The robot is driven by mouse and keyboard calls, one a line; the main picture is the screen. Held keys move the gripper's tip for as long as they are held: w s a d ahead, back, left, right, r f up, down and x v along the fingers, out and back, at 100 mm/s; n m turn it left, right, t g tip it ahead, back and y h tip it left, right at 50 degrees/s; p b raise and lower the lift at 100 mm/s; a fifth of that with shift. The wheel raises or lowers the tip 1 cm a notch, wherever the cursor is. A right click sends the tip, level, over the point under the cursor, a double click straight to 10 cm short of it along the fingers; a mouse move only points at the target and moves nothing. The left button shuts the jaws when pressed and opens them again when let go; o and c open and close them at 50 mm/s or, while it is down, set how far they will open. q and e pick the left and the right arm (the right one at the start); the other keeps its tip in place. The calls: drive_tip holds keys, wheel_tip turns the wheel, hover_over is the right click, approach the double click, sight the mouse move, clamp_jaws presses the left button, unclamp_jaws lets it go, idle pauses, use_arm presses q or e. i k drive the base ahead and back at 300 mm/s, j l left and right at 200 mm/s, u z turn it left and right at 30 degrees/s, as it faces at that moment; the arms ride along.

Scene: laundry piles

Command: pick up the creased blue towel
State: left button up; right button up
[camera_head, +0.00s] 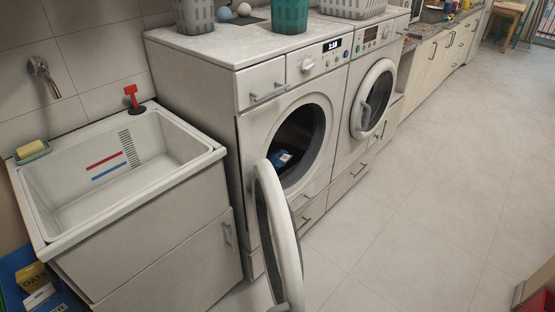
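A small blue and white item (282,158) lies inside the dark drum of the left front-loading machine (255,130). It may be the creased blue towel, but it is too small and shaded to tell its creases or full shape. The lower rim of the opening and the drum's shadow may hide part of it. The machine's round door (289,245) is swung open toward me and stands in the front of the view. Neither of my grippers shows in the head view.
A second machine (375,85) stands to the right. A white sink (75,185) on a cabinet is at left, with a blue container of boxes (45,300) below. Baskets stand on the machines. A red thing (543,302) is at bottom right. The tiled floor (430,190) is mostly clear.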

sight(279, 157)
drive_tip(key=i+l+u, duration=0.15)
drive_tip(key=l+u, duration=0.15)
drive_tip(key=l, duration=0.65)
drive_tip(key=l+u, duration=0.3)
drive_tip(key=l, duration=0.65)
drive_tip(key=i+l+u, duration=0.2)
drive_tip(key=l, duration=0.15)
drive_tip(key=i+l+u, duration=0.2)
drive_tip(key=l, duration=0.2)
drive_tip(key=l+u, duration=0.15)
drive_tip(key=l, duration=0.25)
drive_tip(key=i+l+u, duration=0.2)
drive_tip(key=l, duration=0.25)
drive_tip(key=l+u, duration=0.2)
drive_tip(key=l, duration=0.2)
drive_tip(key=i+l+u, duration=0.15)
drive_tip(key=l, duration=0.55)
drive_tip(key=l+u, duration=0.15)
drive_tip(key=l, duration=0.5)
